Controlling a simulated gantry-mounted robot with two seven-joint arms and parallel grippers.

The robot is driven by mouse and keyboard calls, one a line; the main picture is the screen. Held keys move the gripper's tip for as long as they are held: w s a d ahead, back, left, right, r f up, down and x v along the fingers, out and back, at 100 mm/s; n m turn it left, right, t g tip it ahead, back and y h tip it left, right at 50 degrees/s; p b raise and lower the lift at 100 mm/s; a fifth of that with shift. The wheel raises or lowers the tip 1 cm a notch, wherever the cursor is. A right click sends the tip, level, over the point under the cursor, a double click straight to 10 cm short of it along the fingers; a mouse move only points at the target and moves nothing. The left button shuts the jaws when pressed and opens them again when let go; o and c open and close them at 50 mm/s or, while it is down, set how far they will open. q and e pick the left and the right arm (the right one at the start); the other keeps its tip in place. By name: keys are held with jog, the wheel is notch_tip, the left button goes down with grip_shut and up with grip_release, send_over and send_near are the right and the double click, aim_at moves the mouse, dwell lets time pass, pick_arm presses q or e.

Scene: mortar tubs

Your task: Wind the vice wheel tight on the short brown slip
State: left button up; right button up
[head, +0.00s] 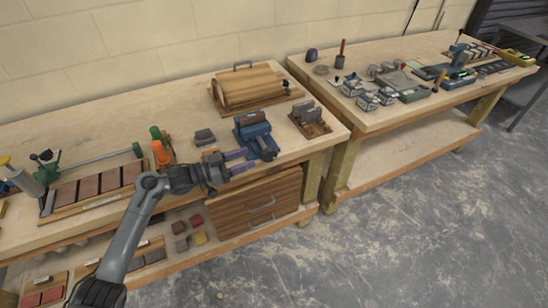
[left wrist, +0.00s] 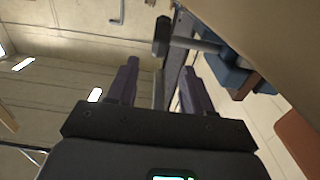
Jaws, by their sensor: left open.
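The blue vice (head: 255,138) stands at the front edge of the left workbench. It also shows in the left wrist view (left wrist: 232,72). A dark round-ended part on a grey shaft, which looks like the vice wheel (left wrist: 162,36), shows beyond my fingertips. My left gripper (head: 250,160) is open and empty, with its fingers pointing at the front of the vice. In the left wrist view, the wheel lies ahead between the fingers (left wrist: 160,78), apart from them. A small brown piece (left wrist: 244,90) shows by the vice; I cannot tell if it is the short brown slip. My right gripper is out of view.

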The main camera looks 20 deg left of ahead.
aim_at(274, 149)
pick_arm(q)
jog(key=shift+w+d+f, duration=0.15)
jog(key=shift+w+d, duration=0.1)
jog(key=shift+d, duration=0.05)
jog(key=b+x, duration=0.2)
jog(key=x, duration=0.8)
jog(key=shift+b, duration=0.3)
jog(key=shift+a, duration=0.1)
grip_shut()
jog(key=shift+r+p, duration=0.2)
jog(key=shift+p, duration=0.6)
jog(key=g+y+p, duration=0.3)
jog(key=p, duration=0.4)
jog(key=shift+w+f, duration=0.1)
jog(key=shift+f, duration=0.05)
jog(key=shift+f+g+y+p, duration=0.25)
jog(key=shift+g+y+p, duration=0.25)
jog(key=shift+p, duration=0.45)
jog(key=shift+d+f+g+y+p, duration=0.2)
jog(key=shift+f+g+y+p, duration=0.15)
jog(key=shift+g+y+p, duration=0.2)
